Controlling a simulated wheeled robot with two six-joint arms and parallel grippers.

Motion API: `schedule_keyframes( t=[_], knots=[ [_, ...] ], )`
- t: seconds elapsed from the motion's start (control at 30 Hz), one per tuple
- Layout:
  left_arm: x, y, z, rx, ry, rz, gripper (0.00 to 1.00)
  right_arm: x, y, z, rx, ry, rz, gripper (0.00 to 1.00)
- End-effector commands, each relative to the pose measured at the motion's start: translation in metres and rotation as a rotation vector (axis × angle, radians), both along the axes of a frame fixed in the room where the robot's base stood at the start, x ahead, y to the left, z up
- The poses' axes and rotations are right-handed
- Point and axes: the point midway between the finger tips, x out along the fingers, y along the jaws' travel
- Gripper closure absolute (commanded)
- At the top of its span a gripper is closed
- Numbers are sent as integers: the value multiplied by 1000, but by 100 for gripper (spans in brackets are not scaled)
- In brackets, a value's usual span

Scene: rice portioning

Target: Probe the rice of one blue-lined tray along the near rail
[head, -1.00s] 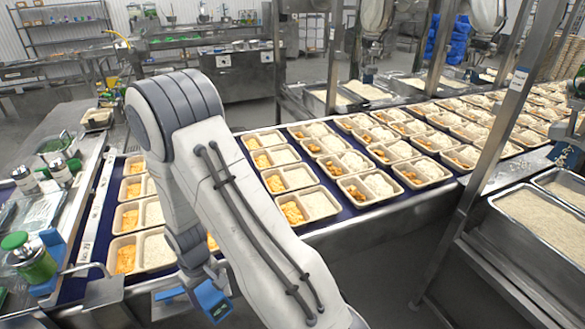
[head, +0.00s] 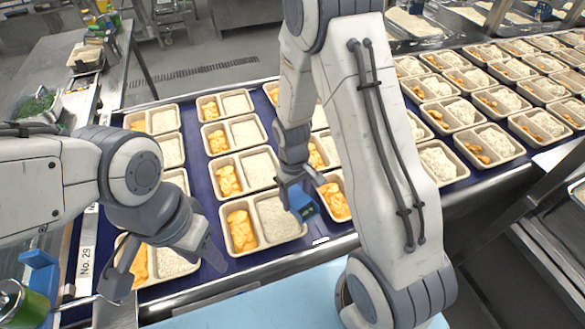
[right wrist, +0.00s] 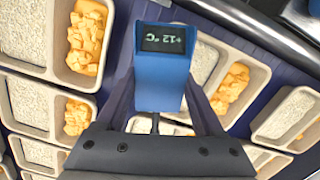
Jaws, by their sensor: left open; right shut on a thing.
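My right gripper (head: 300,180) is shut on a blue probe (head: 303,203). In the right wrist view the probe (right wrist: 161,75) has a dark display reading +12 °C. It is seen above the right edge of a cream tray (head: 229,256) along the near rail. This tray holds orange pieces on the left and rice (head: 279,217) on the right. I cannot tell where the probe's tip is. My left gripper (head: 160,265) is open and empty, over the leftmost near-rail tray, partly hiding it. I see no blue lining in the trays; the belt (head: 202,195) beneath them is blue.
More filled trays stand in rows behind and to the right, closely spaced. The metal near rail (head: 240,287) runs along the belt's front. A green container (head: 25,306) and a blue bracket (head: 38,273) are at the lower left.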

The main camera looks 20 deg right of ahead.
Motion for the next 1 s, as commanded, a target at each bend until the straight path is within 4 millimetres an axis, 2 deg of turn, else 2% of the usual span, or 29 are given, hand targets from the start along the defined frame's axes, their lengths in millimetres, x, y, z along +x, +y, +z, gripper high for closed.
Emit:
schedule_keyframes(
  t=[0.13,0.23,0.4,0.5,0.6,0.73,1.0],
  knots=[
    [0,0,-9,0,0,0,50,-14,6,2,-81,145,472,86],
    [0,0,-13,0,0,0,50,-14,4,9,-178,228,782,86],
    [0,0,-18,0,0,1,50,2,0,26,-382,307,1228,86],
    [0,0,-21,0,0,1,50,15,1,37,-486,319,1404,86],
    [0,0,-22,0,0,1,50,25,4,45,-557,317,1517,86],
    [0,0,-23,0,0,1,50,32,6,50,-603,315,1583,86],
    [0,0,-34,0,0,0,50,33,6,38,-608,313,1591,86]
  ],
)
